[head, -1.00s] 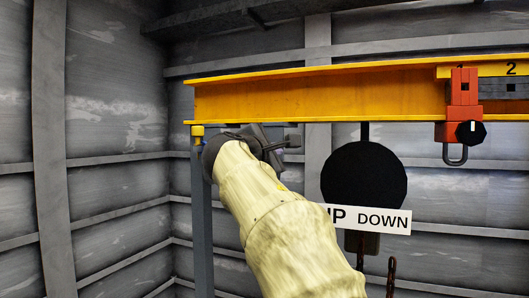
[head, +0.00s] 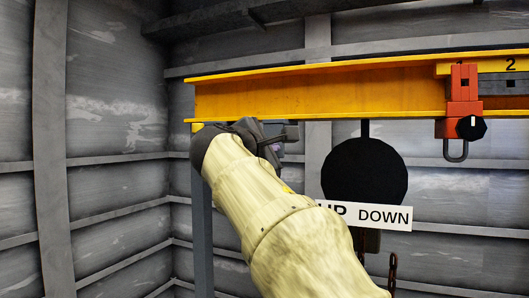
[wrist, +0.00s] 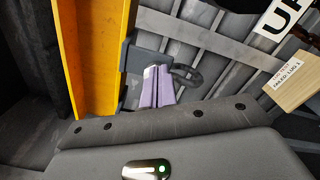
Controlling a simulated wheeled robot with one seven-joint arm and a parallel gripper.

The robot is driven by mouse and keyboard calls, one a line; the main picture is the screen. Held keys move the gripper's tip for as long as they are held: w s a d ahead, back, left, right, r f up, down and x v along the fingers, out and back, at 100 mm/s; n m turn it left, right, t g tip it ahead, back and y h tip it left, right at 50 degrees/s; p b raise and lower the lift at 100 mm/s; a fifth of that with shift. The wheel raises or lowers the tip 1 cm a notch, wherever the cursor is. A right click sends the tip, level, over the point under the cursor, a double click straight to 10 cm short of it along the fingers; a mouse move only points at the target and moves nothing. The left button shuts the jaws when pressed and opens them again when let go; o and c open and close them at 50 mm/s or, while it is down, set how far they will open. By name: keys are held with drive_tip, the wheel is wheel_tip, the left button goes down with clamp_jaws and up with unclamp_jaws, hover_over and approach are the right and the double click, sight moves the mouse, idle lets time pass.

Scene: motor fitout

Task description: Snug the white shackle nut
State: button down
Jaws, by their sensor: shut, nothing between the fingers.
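I cannot make out a white nut in either view. In the wrist view my gripper (wrist: 154,70) shows as two lilac fingers, shut with nothing between them. The fingertips are at or just in front of a dark grey block (wrist: 135,57) beside the yellow beam (wrist: 100,50); I cannot tell whether they touch. A dark shackle-like loop (wrist: 188,76) sticks out just right of the fingers. In the head view my gripper (head: 274,148) is mostly hidden behind my own wrist, under the left part of the beam (head: 320,98).
A red clamp (head: 462,90) with a black knob and grey shackle (head: 456,150) hangs on the beam at right. A black disc (head: 364,172), an UP/DOWN sign (head: 385,216) and a chain (head: 393,265) hang mid-right. A tan tag (wrist: 290,85) shows in the wrist view.

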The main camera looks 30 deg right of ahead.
drive_tip(key=shift+v, duration=1.1)
drive_tip(key=w+a+f+m+g+y+b, duration=0.1)
drive_tip(key=a+f+y, duration=0.15)
drive_tip(key=f, duration=0.85)
drive_tip(key=w+a+f+m+g+y, duration=0.1)
drive_tip(key=w+a+f+y, duration=0.15)
drive_tip(key=f, duration=0.95)
drive_tip(key=a+f+m+g+y+b, duration=0.15)
drive_tip(key=f+y, duration=0.25)
drive_tip(key=f, duration=0.7)
drive_tip(key=s+a+f+m+g+y, duration=0.1)
drive_tip(key=s+a+f+m, duration=0.2)
drive_tip(key=f, duration=0.6)
drive_tip(key=s+a+f+m+g+y, duration=0.2)
drive_tip(key=s+f+m, duration=0.1)
drive_tip(key=s+f, duration=0.5)
drive_tip(key=s+a+f+m+g+y+b, duration=0.1)
drive_tip(key=s+a+f+m+g+y, duration=0.1)
drive_tip(key=s+f, duration=0.4)
wheel_tip(320, 180, down, 4)
drive_tip(key=shift+s+a+f+m, duration=0.1)
drive_tip(key=shift+s+a+m, duration=0.1)
drive_tip(key=shift+a+m, duration=0.75)
